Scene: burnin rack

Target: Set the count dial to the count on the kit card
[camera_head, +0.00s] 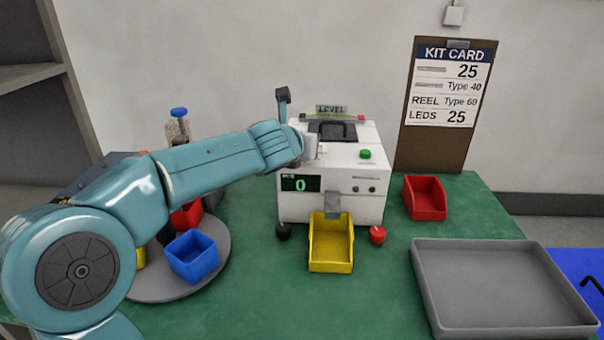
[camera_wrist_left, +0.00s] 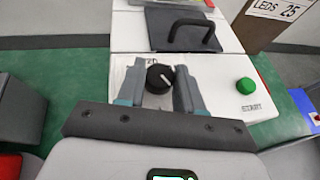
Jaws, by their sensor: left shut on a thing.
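The count dial (camera_wrist_left: 159,79) is a black round knob with a white pointer line on the white machine's top, seen in the left wrist view. My left gripper (camera_wrist_left: 160,92) has its two fingers on either side of the dial and is shut on it. In the head view my left gripper (camera_head: 309,148) reaches the machine's left top edge and hides the dial. The display (camera_head: 300,184) on the white machine (camera_head: 340,209) reads a green 0. The kit card (camera_head: 449,87) hangs on a brown board and reads LEDS 25, REEL Type 60. My right gripper is out of view.
A green START button (camera_wrist_left: 246,85) sits right of the dial. A yellow bin (camera_head: 331,265) stands before the machine, a red bin (camera_head: 426,212) to its right. A grey tray (camera_head: 500,246) lies at front right. A blue bin (camera_head: 192,257) sits on a round grey turntable at left.

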